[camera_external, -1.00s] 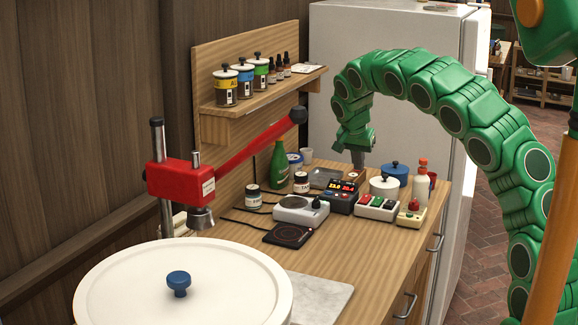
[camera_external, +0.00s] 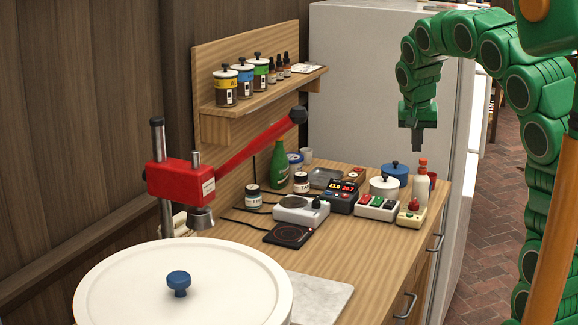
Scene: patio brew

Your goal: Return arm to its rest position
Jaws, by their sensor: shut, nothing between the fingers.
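My green arm (camera_external: 535,95) curves in from the right side of the view and bends down at its far end. My gripper (camera_external: 417,140) points downward in the air, above the back right part of the wooden counter (camera_external: 345,250). It is shut and holds nothing. It is above and apart from the white bottle with the red cap (camera_external: 421,180) and the blue lidded pot (camera_external: 394,174).
On the counter stand a white lidded pot (camera_external: 384,187), a switch box (camera_external: 377,208), a digital display unit (camera_external: 342,197), a small scale (camera_external: 301,208) and a green bottle (camera_external: 278,165). A red lever press (camera_external: 181,182) and a large white lidded vessel (camera_external: 120,275) stand in front. A white fridge (camera_external: 350,100) is behind.

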